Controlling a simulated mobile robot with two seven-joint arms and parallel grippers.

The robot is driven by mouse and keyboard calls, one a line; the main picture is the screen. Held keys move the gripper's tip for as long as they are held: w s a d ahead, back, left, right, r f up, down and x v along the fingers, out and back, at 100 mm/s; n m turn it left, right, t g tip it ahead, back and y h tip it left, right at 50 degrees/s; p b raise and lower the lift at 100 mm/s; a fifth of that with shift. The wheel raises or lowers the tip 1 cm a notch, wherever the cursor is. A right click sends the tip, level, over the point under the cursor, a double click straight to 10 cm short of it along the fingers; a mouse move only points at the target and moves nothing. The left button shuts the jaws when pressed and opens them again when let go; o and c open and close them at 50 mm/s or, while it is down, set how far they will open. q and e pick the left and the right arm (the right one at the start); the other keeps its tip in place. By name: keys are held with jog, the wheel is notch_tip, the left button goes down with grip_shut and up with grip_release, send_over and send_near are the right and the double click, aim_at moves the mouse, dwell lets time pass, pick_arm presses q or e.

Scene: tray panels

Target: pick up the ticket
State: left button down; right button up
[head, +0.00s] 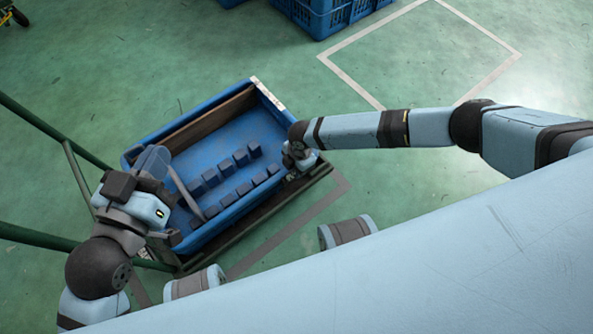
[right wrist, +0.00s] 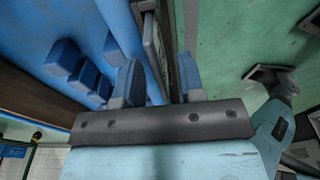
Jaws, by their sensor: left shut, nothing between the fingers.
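A pale strip that may be the ticket (head: 268,95) lies along the right rim of the blue tray (head: 240,212) in the head view. A thin grey-white plate at the tray's wall also shows in the right wrist view (right wrist: 154,45); I cannot tell whether it is the same thing. My right gripper (head: 299,160) is at the tray's right edge. Its two fingers stand apart in the right wrist view (right wrist: 158,65), with the tray's edge beyond the gap, and hold nothing that I can see. My left gripper (head: 153,162) is shut and empty over the tray's left end.
Several blue blocks (head: 240,157) stand in rows inside the tray. The tray sits on a dark cart frame with a green rail (head: 50,128) at the left. Blue crates (head: 320,15) stand at the back. The green floor (head: 430,50) at the right is clear.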

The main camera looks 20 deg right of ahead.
jog(key=shift+f, duration=0.1)
grip_shut()
dwell(0.4)
